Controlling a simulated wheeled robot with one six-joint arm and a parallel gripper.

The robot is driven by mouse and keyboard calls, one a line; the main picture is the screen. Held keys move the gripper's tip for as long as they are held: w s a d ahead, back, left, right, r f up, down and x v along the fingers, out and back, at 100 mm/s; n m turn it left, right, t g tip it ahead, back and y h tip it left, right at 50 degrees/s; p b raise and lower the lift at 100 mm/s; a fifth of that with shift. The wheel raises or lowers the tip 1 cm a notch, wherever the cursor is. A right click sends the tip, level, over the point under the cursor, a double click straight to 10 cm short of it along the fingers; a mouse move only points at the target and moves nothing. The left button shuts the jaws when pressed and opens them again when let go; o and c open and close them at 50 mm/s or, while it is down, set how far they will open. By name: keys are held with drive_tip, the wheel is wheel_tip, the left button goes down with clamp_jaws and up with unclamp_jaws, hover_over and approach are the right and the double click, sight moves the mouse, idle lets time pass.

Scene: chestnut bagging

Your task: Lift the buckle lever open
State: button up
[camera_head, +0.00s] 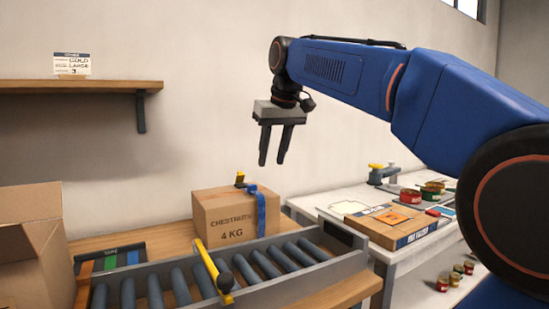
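My gripper (273,161) hangs in the air, pointing down, with its two dark fingers apart and nothing visible between them. Below it in the picture is a cardboard box (215,222) marked "CHESTNUTS 4 KG". A blue strap (261,212) runs over the box's top and down its right side.
A roller conveyor (345,262) with a yellow bar (209,265) across it lies in front of the box. An open carton (32,245) stands at left. A flat box (391,227) and several tins are on the right table. A shelf (75,87) is on the wall.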

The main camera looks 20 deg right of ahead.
drive_tip(key=shift+s, duration=0.2)
wheel_tip(320, 180, up, 7)
hover_over(241, 172)
drive_tip(key=s+d, duration=0.1)
drive_tip(key=s, duration=0.6)
drive_tip(key=x, duration=1.7)
drive_tip(key=shift+w+a+f, duration=0.1)
drive_tip(key=shift+a+f, duration=0.05)
drive_tip(key=shift+f, duration=0.2)
clamp_jaws()
